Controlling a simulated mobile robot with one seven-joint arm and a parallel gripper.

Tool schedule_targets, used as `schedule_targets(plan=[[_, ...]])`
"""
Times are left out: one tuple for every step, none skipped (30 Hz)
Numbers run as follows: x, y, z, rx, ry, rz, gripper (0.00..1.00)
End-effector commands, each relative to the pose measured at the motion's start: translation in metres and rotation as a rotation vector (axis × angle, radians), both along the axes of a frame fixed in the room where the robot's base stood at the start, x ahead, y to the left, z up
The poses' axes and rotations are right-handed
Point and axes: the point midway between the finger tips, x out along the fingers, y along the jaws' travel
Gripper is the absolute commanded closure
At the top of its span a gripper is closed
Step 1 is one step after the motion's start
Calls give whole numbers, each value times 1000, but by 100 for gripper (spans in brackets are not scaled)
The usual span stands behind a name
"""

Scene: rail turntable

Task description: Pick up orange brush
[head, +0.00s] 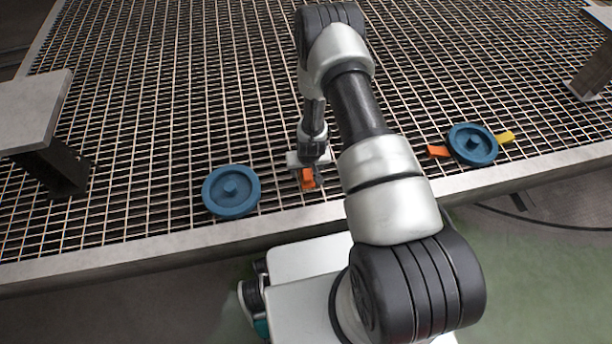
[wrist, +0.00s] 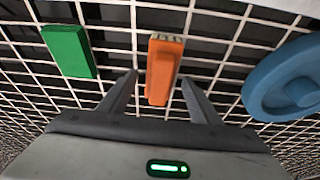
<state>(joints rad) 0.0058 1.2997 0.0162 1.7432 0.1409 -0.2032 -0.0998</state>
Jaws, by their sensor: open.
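The orange brush (wrist: 164,70) lies on the grated deck, with a pale bristled end at its far side in the wrist view. In the head view the orange brush (head: 307,179) shows just below my gripper (head: 308,168), partly covered by it. In the wrist view my gripper (wrist: 158,80) is open, with one finger on each side of the brush's near part. Gaps show between the brush and both fingers. The height of the fingertips over the brush is hard to tell.
A green block (wrist: 68,51) and a blue disc with a knob (wrist: 290,80) flank the brush. The head view shows that left blue disc (head: 231,190), another blue disc (head: 473,144), an orange piece (head: 438,151) and a yellow piece (head: 505,138). A grey stand (head: 35,110) is left.

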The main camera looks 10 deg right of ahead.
Motion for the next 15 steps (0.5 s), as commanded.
schedule_targets(plan=[[0,0,1,0,0,0,42],[0,0,1,0,0,0,42],[0,0,1,0,0,0,42],[0,0,1,0,0,0,42],[0,0,1,0,0,0,42],[0,0,0,0,0,0,42],[0,0,0,0,0,0,42],[0,0,0,0,0,0,42],[0,0,0,0,0,0,42],[0,0,-1,0,0,0,42],[0,0,-1,0,0,0,42],[0,0,-1,0,0,0,42],[0,0,-2,0,0,0,42],[0,0,-2,0,0,0,42],[0,0,-3,0,0,0,42]])
